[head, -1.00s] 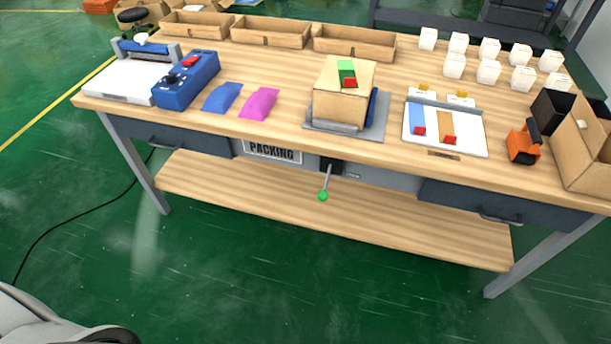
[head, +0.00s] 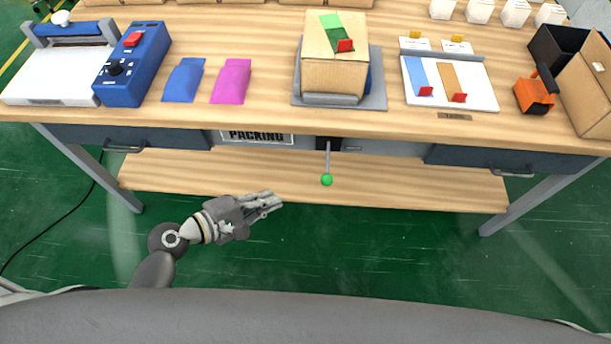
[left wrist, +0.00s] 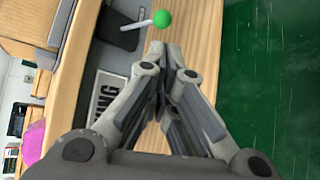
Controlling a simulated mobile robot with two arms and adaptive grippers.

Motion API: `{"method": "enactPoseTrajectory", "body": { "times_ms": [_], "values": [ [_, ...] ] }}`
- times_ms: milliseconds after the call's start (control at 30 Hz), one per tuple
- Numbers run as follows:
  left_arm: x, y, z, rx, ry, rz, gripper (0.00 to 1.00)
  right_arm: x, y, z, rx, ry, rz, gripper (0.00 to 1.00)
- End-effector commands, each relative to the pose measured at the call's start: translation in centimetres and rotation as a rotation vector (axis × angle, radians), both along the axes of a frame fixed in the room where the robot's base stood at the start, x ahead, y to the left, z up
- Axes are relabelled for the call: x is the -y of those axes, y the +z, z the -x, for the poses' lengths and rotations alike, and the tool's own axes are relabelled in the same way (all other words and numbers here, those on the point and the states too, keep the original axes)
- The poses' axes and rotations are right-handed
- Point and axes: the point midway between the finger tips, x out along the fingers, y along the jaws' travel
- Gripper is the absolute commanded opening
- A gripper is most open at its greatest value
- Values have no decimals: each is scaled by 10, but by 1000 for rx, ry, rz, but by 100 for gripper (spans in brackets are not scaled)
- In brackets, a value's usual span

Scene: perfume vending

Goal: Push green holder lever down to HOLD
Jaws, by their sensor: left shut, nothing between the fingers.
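The green holder lever (head: 327,168) is a thin grey rod with a green ball at its end. It hangs from a dark mount under the table's front edge, below the cardboard box. My left gripper (head: 278,203) is shut and empty, to the left of the green ball and a little lower in the head view, apart from it. In the left wrist view the lever's green ball (left wrist: 161,18) shows just beyond the shut left fingertips (left wrist: 166,48). The cardboard box (head: 333,75) sits in a grey holder (head: 376,95) on the table. My right gripper is not in view.
The packing table (head: 240,116) has dark drawers (head: 130,135) under its top and a wooden lower shelf (head: 410,190). A blue control box (head: 137,75), blue and magenta pouches and an orange tape dispenser (head: 535,95) stand on top. The green floor before the table is clear.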

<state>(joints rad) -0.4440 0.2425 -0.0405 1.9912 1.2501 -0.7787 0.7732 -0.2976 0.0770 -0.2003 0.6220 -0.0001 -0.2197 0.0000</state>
Motion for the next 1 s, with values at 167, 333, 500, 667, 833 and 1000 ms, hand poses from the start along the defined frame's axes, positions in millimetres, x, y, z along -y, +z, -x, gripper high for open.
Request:
{"method": "enactPoseTrajectory", "body": {
  "times_ms": [167,333,500,667,833,1000],
  "values": [
    [23,-11,-21,1,1,2,0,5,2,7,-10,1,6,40],
    [49,-25,-44,3,0,2,0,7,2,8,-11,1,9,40],
    [72,-39,-63,1,1,-1,0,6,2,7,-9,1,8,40],
    [85,-47,-75,1,1,-2,0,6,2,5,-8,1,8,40],
    [91,-51,-80,1,1,-5,0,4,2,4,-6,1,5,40],
    [91,-51,-81,1,0,-5,0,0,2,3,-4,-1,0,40]
  ]
}}
